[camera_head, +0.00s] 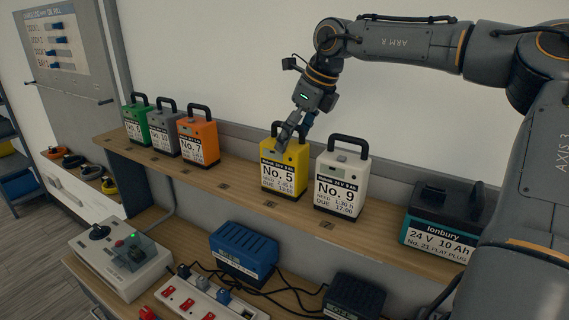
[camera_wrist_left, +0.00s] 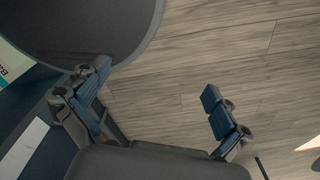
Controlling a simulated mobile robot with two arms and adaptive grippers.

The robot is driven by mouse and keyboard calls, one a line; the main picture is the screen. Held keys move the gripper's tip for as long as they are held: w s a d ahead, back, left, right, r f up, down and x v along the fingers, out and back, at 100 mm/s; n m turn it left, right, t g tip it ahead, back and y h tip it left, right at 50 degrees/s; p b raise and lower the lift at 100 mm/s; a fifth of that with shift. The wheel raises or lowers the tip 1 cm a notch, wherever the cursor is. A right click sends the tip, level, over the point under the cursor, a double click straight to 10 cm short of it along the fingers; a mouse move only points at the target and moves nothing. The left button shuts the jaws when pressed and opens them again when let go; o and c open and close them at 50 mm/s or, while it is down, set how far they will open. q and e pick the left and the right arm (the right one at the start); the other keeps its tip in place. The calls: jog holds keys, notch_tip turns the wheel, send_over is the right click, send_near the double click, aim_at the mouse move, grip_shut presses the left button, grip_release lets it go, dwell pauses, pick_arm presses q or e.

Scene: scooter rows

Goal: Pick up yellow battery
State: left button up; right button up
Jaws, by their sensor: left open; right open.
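The yellow battery (camera_head: 284,167), labelled No. 5, stands upright on the wooden shelf (camera_head: 235,178) in the head view. It has a dark handle on top. My right gripper (camera_head: 287,137) is over its top at the handle, with its fingers pointing down. The fingers overlap the handle in the picture, so I cannot tell whether they touch it or stand around it. My left gripper (camera_wrist_left: 155,118) shows in the left wrist view with its fingers wide apart and nothing between them, above a wood-look floor.
A white battery (camera_head: 342,183) stands close to the right of the yellow one. Orange (camera_head: 198,140), grey (camera_head: 164,132) and green (camera_head: 137,124) batteries stand to the left. A teal-black battery (camera_head: 440,225) is at the right. Below are a blue charger (camera_head: 243,252) and a power strip (camera_head: 205,300).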

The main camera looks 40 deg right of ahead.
aim_at(286, 175)
jog(key=shift+w+a+f+p, duration=0.2)
jog(key=shift+w+f+p, duration=0.05)
jog(key=shift+f+p, duration=0.25)
jog(key=shift+w+a+f+p, duration=0.2)
jog(key=shift+f+p, duration=0.15)
jog(key=shift+p, duration=0.25)
jog(key=p+x, duration=0.1)
jog(key=x, duration=0.2)
jog(key=shift+w+d+f, duration=0.15)
jog(key=shift+w+f, duration=0.05)
jog(key=shift+s+r, duration=0.1)
jog(key=shift+s, duration=0.05)
jog(key=shift+c, duration=0.4)
jog(key=c, duration=0.3)
grip_shut()
pick_arm(q)
jog(key=r, duration=0.1)
jog(key=w+r, duration=0.1)
jog(key=d+r, duration=0.1)
jog(key=shift+w+r, duration=0.1)
jog(key=shift+w, duration=0.25)
pick_arm(e)
jog(key=shift+w+r, duration=0.15)
jog(key=shift+w, duration=0.05)
